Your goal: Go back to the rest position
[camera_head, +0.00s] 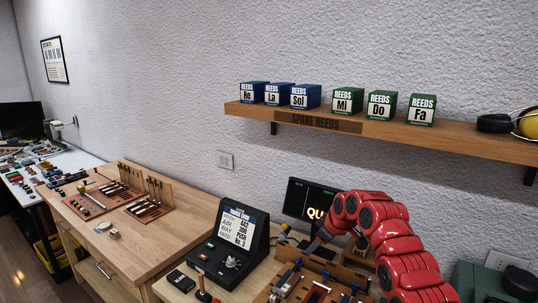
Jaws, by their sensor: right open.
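My red right arm comes in from the lower right and bends down over the workbench. Its dark right gripper (314,246) is small, at the bench in front of the display, and looks open with nothing clear between its fingers. A wooden fixture (263,297) with dark and metal parts lies just below and beside it, partly cut off by the bottom edge. Whether the gripper touches the fixture I cannot tell. My left gripper is out of view.
A dark console (229,240) and a lit display (297,197) stand on the bench. A wooden shelf (440,146) holds blue and green reed boxes above. A second bench (75,209) with wooden racks is at left. Dark green equipment (468,280) sits at lower right.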

